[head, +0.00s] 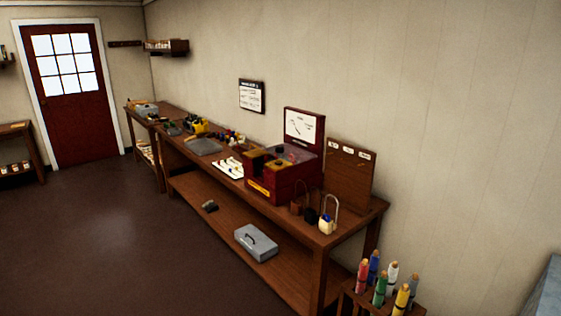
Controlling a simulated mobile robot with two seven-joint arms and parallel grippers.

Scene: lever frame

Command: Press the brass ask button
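A dark red box-shaped device (283,183) stands on the long wooden workbench (345,222) against the right wall. It has a raised back panel with a white diagram sheet (300,127), yellowish and clear areas on its top, and a yellow label (259,188) on its front. A small brass-coloured spot shows on its top, but it is too small to tell whether it is the ask button. Neither of my grippers is in view.
Padlocks, one cream-coloured (327,225), stand at the bench's near end beside a wooden board (349,172). A rack of coloured cylinders (380,287) stands nearer. A grey toolbox (256,243) lies on the lower shelf. The brown floor (110,245) at left is clear, toward a red door (73,100).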

